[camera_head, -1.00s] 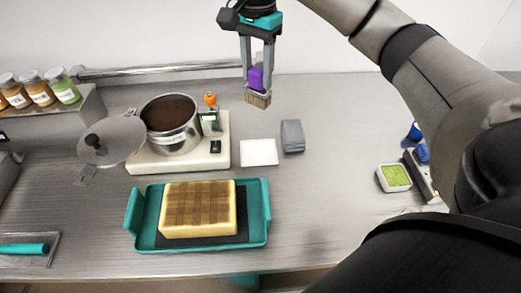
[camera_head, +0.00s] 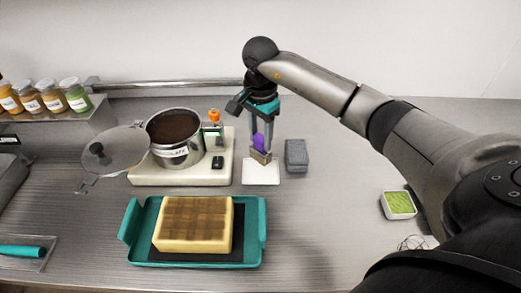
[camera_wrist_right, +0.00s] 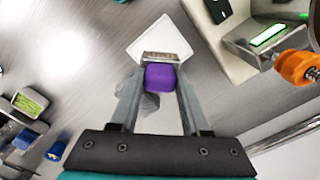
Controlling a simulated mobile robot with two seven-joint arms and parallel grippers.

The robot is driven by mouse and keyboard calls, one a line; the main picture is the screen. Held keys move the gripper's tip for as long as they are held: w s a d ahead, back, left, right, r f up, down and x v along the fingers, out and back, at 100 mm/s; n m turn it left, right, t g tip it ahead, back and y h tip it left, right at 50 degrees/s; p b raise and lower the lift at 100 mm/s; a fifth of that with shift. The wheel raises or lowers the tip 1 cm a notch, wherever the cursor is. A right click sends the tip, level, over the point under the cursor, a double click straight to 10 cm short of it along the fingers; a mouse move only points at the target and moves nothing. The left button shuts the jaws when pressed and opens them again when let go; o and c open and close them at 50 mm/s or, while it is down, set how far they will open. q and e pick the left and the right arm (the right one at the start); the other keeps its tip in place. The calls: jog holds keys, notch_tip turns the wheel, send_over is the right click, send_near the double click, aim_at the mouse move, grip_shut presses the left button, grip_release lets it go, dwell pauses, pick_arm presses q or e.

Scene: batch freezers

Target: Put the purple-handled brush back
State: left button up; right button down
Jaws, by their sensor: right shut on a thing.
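The purple-handled brush (camera_head: 258,142) is held upright, bristles down, between the fingers of my right gripper (camera_head: 262,146). In the right wrist view the purple handle (camera_wrist_right: 160,77) sits between the two fingers of the gripper (camera_wrist_right: 160,88). The brush is over a flat white square (camera_head: 262,176); this square also shows in the right wrist view (camera_wrist_right: 174,37). I cannot tell whether the bristles touch it. My left gripper is not in view.
A grey block (camera_head: 296,155) lies just right of the white square. A pot (camera_head: 176,152) stands on a cream base (camera_head: 180,180) to the left. A teal tray (camera_head: 253,232) holding a yellow-sided cake is in front. A green-filled dish (camera_head: 398,205) is at right. The counter between is clear.

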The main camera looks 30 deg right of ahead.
aim_at(261, 151)
jog(key=shift+f, duration=2.45)
jog(key=shift+f, duration=0.1)
jog(key=shift+f+b, duration=0.15)
jog(key=shift+b, duration=0.15)
jog(key=shift+c, duration=1.9)
grip_release()
jog(key=shift+r, duration=0.2)
notch_tip(261, 151, up, 12)
jog(key=shift+r, duration=0.1)
